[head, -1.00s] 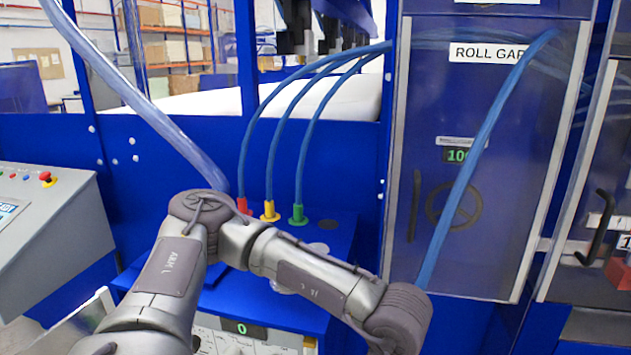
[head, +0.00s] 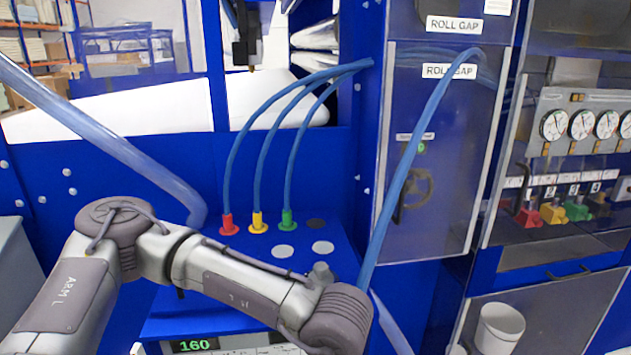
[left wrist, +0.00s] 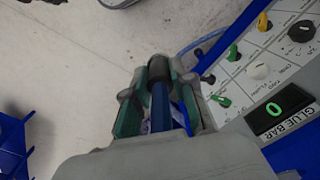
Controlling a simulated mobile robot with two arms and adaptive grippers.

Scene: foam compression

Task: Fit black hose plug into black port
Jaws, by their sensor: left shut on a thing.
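In the left wrist view my left gripper (left wrist: 158,82) is shut on the black hose plug (left wrist: 159,69), with the blue hose (left wrist: 160,108) running back between the fingers. In the head view my left arm reaches across the front, but its gripper is out of sight below the frame. A blue hose (head: 414,150) arches down from the cabinet and passes behind my left wrist. On the blue ledge a dark round spot (head: 316,224), apparently the black port, lies right of the green plug (head: 288,220). My right gripper is not in view.
A red plug (head: 228,225) and a yellow plug (head: 258,222) stand on the ledge with blue hoses. Two pale discs lie in front, one being (head: 323,247). A clear tube (head: 110,140) slants at left. A control panel (left wrist: 262,62) stands right of the gripper in the wrist view.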

